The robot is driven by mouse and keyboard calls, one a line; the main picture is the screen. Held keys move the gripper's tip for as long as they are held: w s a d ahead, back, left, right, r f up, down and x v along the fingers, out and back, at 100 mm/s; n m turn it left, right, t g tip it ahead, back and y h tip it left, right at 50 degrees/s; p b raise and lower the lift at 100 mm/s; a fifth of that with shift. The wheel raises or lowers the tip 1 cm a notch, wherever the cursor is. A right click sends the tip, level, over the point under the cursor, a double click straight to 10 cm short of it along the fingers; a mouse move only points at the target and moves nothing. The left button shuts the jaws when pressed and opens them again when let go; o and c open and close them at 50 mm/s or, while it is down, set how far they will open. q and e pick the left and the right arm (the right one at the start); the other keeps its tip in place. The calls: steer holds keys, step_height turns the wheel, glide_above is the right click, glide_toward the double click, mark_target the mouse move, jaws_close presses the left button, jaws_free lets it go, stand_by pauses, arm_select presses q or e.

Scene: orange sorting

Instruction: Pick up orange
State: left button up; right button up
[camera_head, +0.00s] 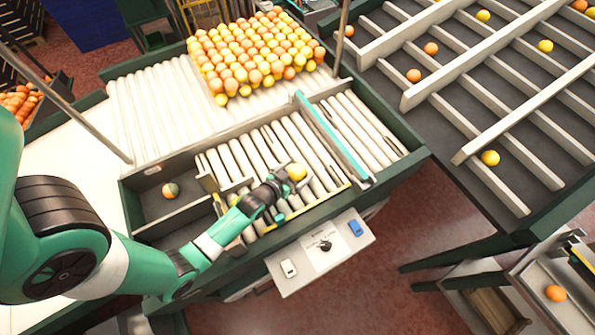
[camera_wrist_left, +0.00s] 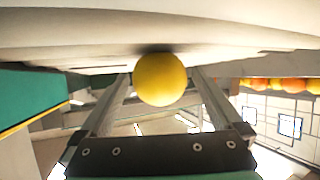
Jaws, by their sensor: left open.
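A yellow-orange fruit (camera_head: 297,171) rests on the white rollers of the sorting machine, right at the tips of my left gripper (camera_head: 284,180). In the left wrist view the same fruit (camera_wrist_left: 161,80) sits between the two finger ends of the open left gripper (camera_wrist_left: 161,90), with a gap visible on each side. The fruit appears to touch the pale roller surface. My right gripper is in neither view.
A large batch of oranges (camera_head: 250,55) lies on the rollers at the back. A darker, mottled fruit (camera_head: 171,190) lies in the left compartment. A teal bar (camera_head: 333,137) crosses the rollers to the right. A control panel (camera_head: 320,252) juts from the front edge.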

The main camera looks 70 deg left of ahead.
mark_target(296, 171)
arm_select(q)
steer(key=c, duration=1.4)
steer(key=shift+r, duration=0.3)
steer(key=r, duration=0.1)
steer(key=r+p, duration=0.1)
steer(key=d+r, duration=0.1)
steer(key=r, duration=0.1)
steer(key=shift+s, duration=0.35)
steer(key=s+d+r+b, duration=0.1)
steer(key=s+d+r, duration=0.7)
steer(key=s+d, duration=0.1)
steer(key=shift+r, duration=0.25)
